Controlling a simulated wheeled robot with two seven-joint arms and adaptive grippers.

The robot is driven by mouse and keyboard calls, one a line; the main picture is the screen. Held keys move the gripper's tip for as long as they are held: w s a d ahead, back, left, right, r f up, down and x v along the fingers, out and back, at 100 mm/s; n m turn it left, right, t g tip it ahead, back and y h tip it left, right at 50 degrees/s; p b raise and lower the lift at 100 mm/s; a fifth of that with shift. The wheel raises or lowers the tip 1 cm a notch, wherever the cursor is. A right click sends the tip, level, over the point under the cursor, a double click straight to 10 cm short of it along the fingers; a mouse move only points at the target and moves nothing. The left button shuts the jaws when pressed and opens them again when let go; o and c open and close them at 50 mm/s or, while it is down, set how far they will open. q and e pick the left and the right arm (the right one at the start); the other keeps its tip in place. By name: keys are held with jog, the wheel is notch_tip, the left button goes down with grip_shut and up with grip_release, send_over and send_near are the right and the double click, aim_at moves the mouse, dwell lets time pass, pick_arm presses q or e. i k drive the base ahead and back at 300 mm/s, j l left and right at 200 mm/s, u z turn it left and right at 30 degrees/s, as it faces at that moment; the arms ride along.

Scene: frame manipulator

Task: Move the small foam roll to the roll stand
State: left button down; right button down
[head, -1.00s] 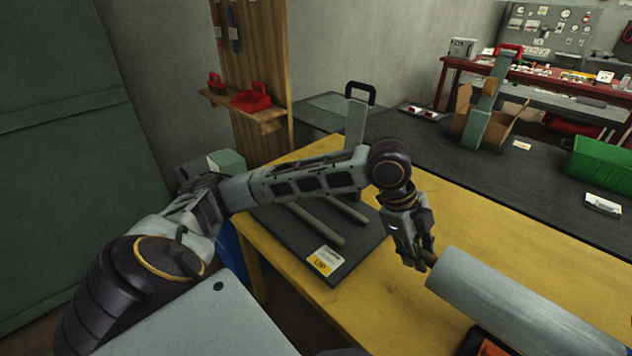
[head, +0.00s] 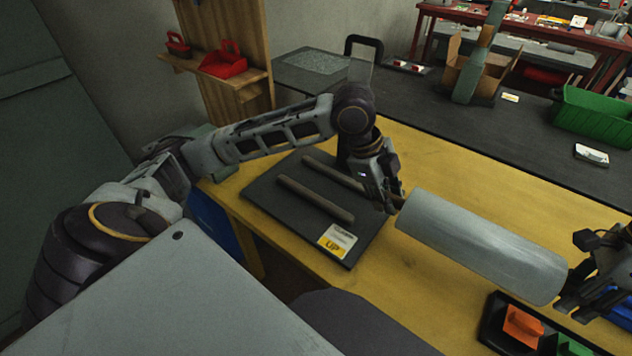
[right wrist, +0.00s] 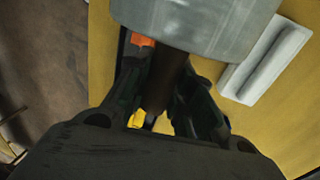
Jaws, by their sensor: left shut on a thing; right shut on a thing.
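The foam roll (head: 480,248) is a grey cylinder held level above the yellow table, slanting down to the right. My left gripper (head: 392,200) is shut at its left end. My right gripper (head: 572,292) is at its right end. In the right wrist view my right gripper (right wrist: 158,88) is shut on the brown core sticking out of the grey roll (right wrist: 195,20). A dark board (head: 268,198) with two parallel bars and a yellow "UP" label lies left of the roll; it looks like the roll stand. My left arm hides part of its back.
A black tray (head: 490,335) with orange and green pieces is at the front right. A green bin (head: 595,115) and an open cardboard box (head: 490,75) stand on the dark bench behind. A wooden shelf panel (head: 235,50) stands at the back left.

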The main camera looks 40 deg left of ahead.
aim_at(325, 188)
jog(key=j, duration=0.9)
jog(key=i+j, duration=0.1)
jog(key=j, duration=0.85)
